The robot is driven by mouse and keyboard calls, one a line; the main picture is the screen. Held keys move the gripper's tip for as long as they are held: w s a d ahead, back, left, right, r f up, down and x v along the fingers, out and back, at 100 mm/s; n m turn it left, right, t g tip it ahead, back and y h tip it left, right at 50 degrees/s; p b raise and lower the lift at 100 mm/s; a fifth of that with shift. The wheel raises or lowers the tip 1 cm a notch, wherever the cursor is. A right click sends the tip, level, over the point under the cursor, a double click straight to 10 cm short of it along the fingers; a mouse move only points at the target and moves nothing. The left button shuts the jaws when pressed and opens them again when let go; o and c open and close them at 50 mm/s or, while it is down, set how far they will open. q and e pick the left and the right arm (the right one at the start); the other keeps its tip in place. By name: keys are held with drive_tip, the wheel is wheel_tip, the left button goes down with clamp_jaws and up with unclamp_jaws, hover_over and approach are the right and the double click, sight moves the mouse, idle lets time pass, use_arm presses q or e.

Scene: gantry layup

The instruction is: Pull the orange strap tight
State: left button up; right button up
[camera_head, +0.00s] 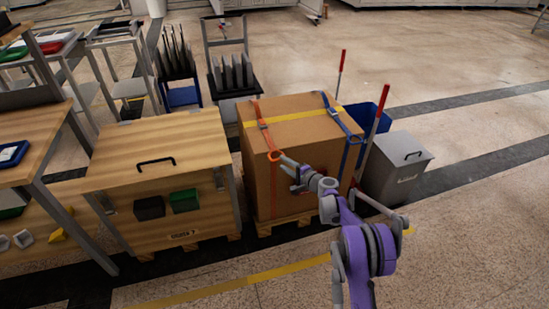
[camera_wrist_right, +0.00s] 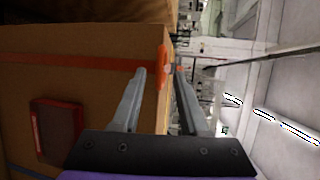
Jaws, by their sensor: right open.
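A large cardboard box (camera_head: 300,159) stands on a pallet with an orange strap (camera_head: 263,122) over its left part. The strap ends in an orange ring (camera_head: 274,156) at the box's front top edge. My right gripper (camera_head: 289,171) is at the front of the box, close to the ring. In the right wrist view, the orange strap (camera_wrist_right: 95,63) runs across the cardboard, and the orange ring (camera_wrist_right: 162,70) shows between the open fingertips (camera_wrist_right: 160,72). I cannot tell whether a finger touches it. My left gripper is not in view.
A blue strap (camera_head: 338,117) crosses the box's right part. A wooden crate (camera_head: 165,170) with a black handle stands left of the box. A grey bin (camera_head: 396,170) and red-topped poles (camera_head: 378,112) stand to the right. Open floor (camera_head: 470,230) lies at the right.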

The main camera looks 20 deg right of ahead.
sight(271, 144)
drive_tip(key=b+x, duration=0.1)
drive_tip(key=x, duration=0.7)
drive_tip(key=shift+f, duration=0.1)
clamp_jaws()
idle(1.2)
